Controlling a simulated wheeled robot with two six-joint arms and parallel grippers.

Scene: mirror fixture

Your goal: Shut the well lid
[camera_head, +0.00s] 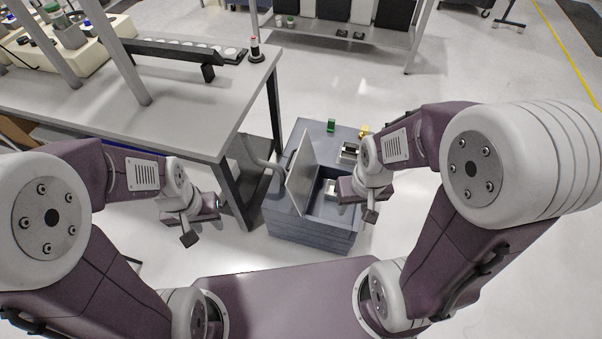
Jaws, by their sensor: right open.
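The well lid (301,172) is a thin grey panel standing steeply raised on the left side of the well's opening. The well (325,200) is a dark recess in the top of a blue-grey box-shaped fixture (310,236), with a light part visible inside. My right gripper (357,203) is open at the right edge of the fixture, to the right of the lid and apart from it. It hides part of the fixture's right side. My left gripper (196,227) hangs left of the fixture, away from the lid; its jaw opening is unclear.
A grey workbench (190,115) with dark legs stands left of the fixture. A green item (331,125) and a yellow item (364,131) sit at the fixture's back. A curved grey bar (262,163) lies left of the lid. Open floor lies behind.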

